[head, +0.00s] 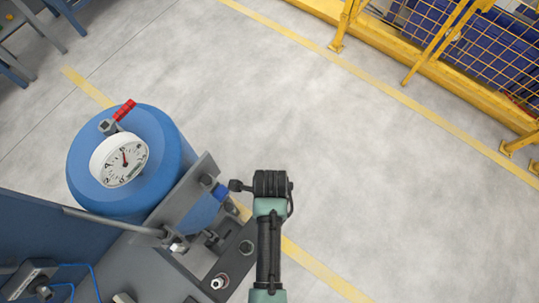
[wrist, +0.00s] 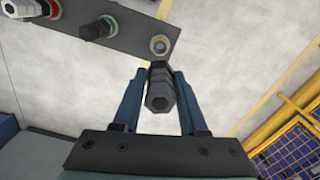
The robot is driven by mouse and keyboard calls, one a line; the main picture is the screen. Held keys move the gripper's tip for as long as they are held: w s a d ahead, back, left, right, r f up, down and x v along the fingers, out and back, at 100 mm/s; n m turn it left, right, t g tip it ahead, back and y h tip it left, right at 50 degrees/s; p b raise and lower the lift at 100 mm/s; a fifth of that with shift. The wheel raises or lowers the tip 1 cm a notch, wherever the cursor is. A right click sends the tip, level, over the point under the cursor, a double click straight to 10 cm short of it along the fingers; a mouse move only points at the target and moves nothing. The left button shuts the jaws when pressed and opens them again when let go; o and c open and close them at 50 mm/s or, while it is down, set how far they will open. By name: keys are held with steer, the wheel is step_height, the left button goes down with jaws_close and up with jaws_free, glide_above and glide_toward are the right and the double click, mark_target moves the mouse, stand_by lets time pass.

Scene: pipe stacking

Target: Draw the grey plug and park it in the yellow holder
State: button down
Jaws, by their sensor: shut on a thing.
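In the wrist view my gripper (wrist: 160,72) is shut on a dark grey hexagonal plug (wrist: 160,92), gripped between its two blue fingers. The plug's faceted end faces the camera. In the picture its far end lies just below a tan, empty-looking ring (wrist: 159,45) at the end of a grey plate (wrist: 130,30). I cannot tell whether this ring is the yellow holder. The plug appears clear of the plate, but the height gap is hard to judge. In the head view the plug cannot be made out surely.
The plate also bears a black piece in a green ring (wrist: 103,28) and a pale piece with a red ring (wrist: 25,8). The head view shows a blue tank (head: 165,160) with a white gauge (head: 119,160) and a yellow fence (head: 440,70). Open floor lies between them.

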steer(key=shift+f+b, duration=4.55)
steer(key=shift+b, duration=0.15)
steer(key=shift+f+b, duration=0.85)
steer(key=shift+f, duration=0.7)
steer(key=shift+c, duration=1.9)
jaws_free()
